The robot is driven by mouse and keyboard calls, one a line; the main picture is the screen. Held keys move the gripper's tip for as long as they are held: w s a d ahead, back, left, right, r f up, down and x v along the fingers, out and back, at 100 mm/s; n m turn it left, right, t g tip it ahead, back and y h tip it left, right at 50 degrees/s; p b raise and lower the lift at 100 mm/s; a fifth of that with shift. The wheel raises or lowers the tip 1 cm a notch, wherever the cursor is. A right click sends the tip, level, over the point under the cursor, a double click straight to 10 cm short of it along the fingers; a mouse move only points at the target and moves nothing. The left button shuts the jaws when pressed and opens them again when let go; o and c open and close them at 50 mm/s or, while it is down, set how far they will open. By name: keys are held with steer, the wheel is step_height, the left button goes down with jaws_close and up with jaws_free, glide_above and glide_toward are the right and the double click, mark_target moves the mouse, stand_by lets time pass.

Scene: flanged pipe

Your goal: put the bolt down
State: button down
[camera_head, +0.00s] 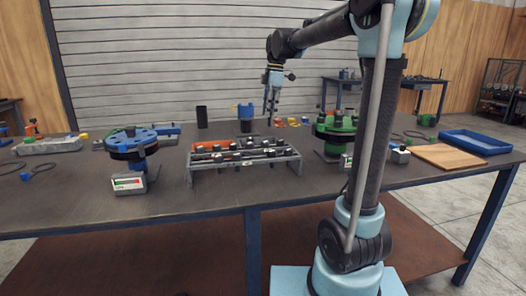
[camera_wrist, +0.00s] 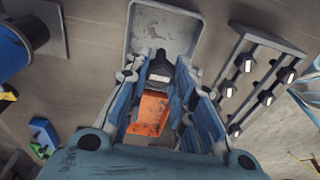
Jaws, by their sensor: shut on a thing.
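My gripper (camera_head: 270,112) points down above the back of the table, behind the rack and just right of a blue cylindrical part. In the wrist view my gripper (camera_wrist: 160,75) has its fingers close on either side of a dark bolt (camera_wrist: 158,58) with a paler lower part. The fingers hide much of the bolt. In the head view the held bolt is too small to make out. An orange piece (camera_wrist: 150,113) shows between the fingers, nearer the palm; I cannot tell whether it touches them. A grey, rounded tray-like surface (camera_wrist: 162,22) lies beyond the fingertips.
A bolt rack (camera_head: 190,172) stands at the front middle, holding several bolts. A blue flange (camera_head: 130,142) is left, a green flange (camera_head: 335,128) right. Small orange and yellow pieces (camera_head: 292,122) lie behind. A wooden board (camera_head: 448,156) and blue tray (camera_head: 475,140) are far right.

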steer(key=shift+f, duration=5.05)
steer(key=c, duration=1.4)
jaws_free()
steer(key=shift+f, duration=0.1)
steer(key=shift+o, duration=0.2)
step_height(320, 180, up, 12)
steer(key=d, duration=0.1)
steer(key=shift+w+d, duration=0.2)
steer(key=shift+d, duration=0.05)
